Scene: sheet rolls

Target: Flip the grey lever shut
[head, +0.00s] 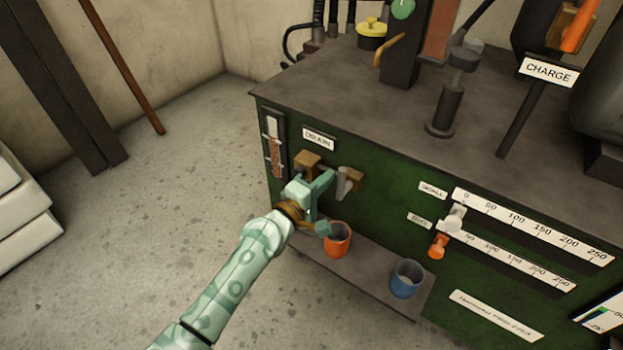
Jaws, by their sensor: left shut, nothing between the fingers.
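The grey lever (343,182) is a short pale bar at the right brass drain valve (355,174), on the green front of the machine below the DRAIN label (319,138). It hangs roughly downward. My left gripper (325,186) is shut and empty, just left of the lever. I cannot tell whether they touch. Part of the left brass valve (308,161) is hidden behind my gripper. My right gripper is not in view.
An orange cup (337,240) and a blue cup (406,279) stand on the low shelf (372,291) below. Slider scales (530,224) with grey and orange knobs are to the right. The concrete floor (190,150) at left is clear.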

